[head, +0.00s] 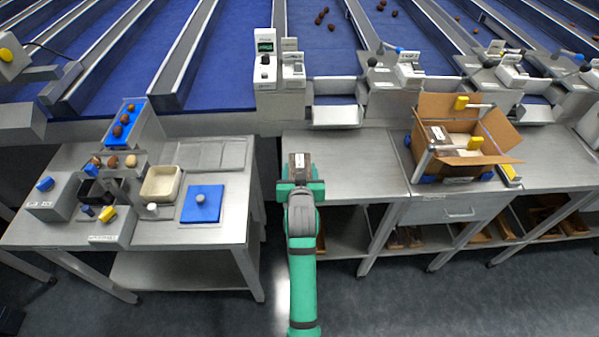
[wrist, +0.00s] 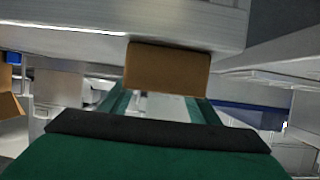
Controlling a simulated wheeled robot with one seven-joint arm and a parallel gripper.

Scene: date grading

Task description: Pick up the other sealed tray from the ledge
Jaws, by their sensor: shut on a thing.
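My gripper (head: 300,184) is shut on a small brown sealed tray (head: 299,164) with a pale label on top. The gripper and tray are at the left end of the middle steel bench (head: 345,180); I cannot tell whether the tray touches it. In the wrist view the tray's brown side (wrist: 167,68) shows at the far end of the green fingers (wrist: 160,106), close to a steel edge (wrist: 60,42). Another labelled tray (head: 437,134) shows inside the open cardboard box (head: 468,170) on the right. The jaw contact is partly hidden.
The left bench (head: 240,228) carries a blue pad (head: 203,204), a cream bin (head: 160,184) and a date holder. A gap separates it from the middle bench. Label devices (head: 266,72) stand behind. The bench between tray and box is clear.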

